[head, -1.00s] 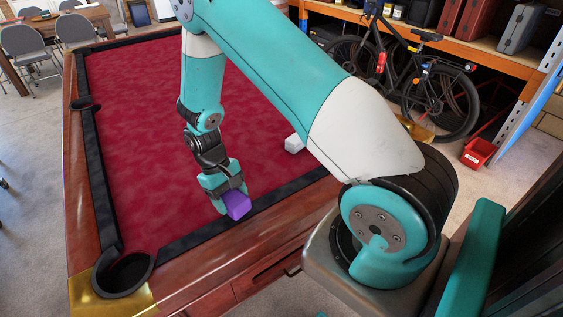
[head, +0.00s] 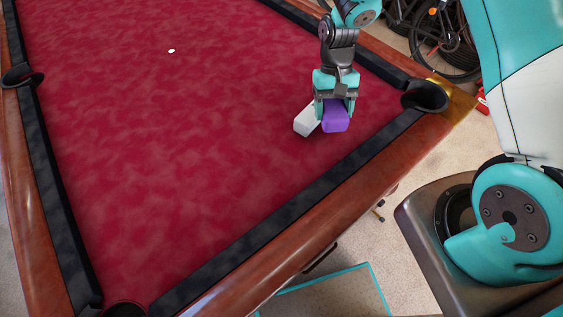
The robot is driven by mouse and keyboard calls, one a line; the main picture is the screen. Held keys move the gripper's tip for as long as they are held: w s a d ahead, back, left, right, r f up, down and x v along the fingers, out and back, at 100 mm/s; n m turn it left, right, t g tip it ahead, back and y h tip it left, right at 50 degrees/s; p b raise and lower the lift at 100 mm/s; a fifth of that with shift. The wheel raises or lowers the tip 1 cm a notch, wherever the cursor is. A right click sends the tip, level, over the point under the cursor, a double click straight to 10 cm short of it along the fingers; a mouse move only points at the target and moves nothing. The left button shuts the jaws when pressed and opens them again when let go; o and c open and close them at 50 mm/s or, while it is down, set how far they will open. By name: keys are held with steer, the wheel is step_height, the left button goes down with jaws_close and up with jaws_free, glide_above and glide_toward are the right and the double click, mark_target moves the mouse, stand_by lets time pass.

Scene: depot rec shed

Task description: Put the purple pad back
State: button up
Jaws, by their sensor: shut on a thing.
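The purple pad (head: 336,119) is a small block between the fingers of my gripper (head: 335,104), which is shut on it. The gripper points down over the red cloth of the pool table (head: 180,160), near its right corner. A white block (head: 305,122) is just left of the pad, partly hidden behind it and the gripper. I cannot tell whether the pad touches the white block or the cloth.
A corner pocket (head: 425,96) lies right of the gripper. Dark cushions (head: 290,205) and a wooden rail (head: 300,240) edge the table. A small white spot (head: 171,51) is on the cloth. Bikes (head: 445,40) stand beyond. Most of the cloth is clear.

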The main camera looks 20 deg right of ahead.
steer(key=a+r+m+t+y+b, duration=0.15)
steer(key=a+r+m+b, duration=0.3)
steer(key=a, duration=0.45)
step_height(320, 180, up, 6)
steer(key=r+m+t+y+b, duration=0.1)
steer(key=m+y+b, duration=0.1)
steer(key=m+b, duration=0.45)
glide_above(266, 176)
steer(key=d, duration=0.1)
steer(key=f, duration=0.6)
steer(key=f+b, duration=0.1)
steer(key=f, duration=0.6)
steer(key=f+b, duration=0.1)
steer(key=f, duration=0.5)
steer(key=shift+w+d+f, duration=0.15)
steer(key=shift+w+f, duration=0.2)
steer(key=shift+f, duration=0.05)
steer(key=shift+f, duration=0.15)
steer(key=o, duration=1)
steer(key=shift+c, duration=0.2)
